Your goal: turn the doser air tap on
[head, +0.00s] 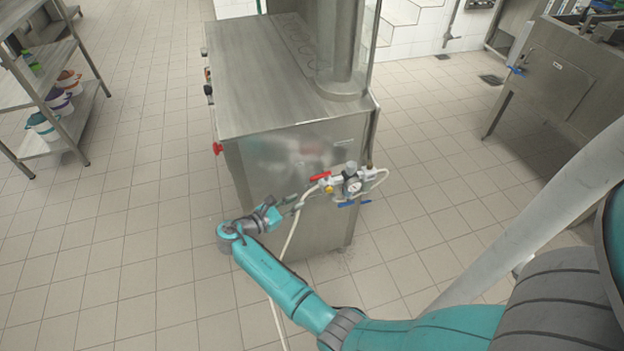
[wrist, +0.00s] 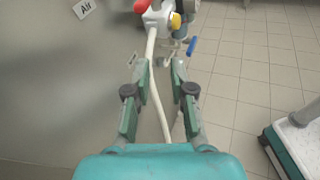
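A red tap lever (head: 320,176) sits on the air fittings at the near end of the steel machine, lying roughly along the fittings. In the wrist view its red end (wrist: 142,5) shows at the top edge, partly cut off. Blue handles (head: 350,204) hang below the fittings; one shows in the wrist view (wrist: 191,46). My gripper (wrist: 160,70) is open, its two fingers apart, just short of the fittings and below the red lever. A white hose (wrist: 153,80) runs down between the fingers in the picture; I cannot tell whether they touch it. Nothing is gripped.
The steel machine (head: 270,85) stands beside my gripper, its panel bearing an "Air" label (wrist: 84,9). A round gauge (head: 352,187) and yellow knob (wrist: 176,20) are on the fittings. A shelf with buckets (head: 42,125) is far left. The tiled floor around is clear.

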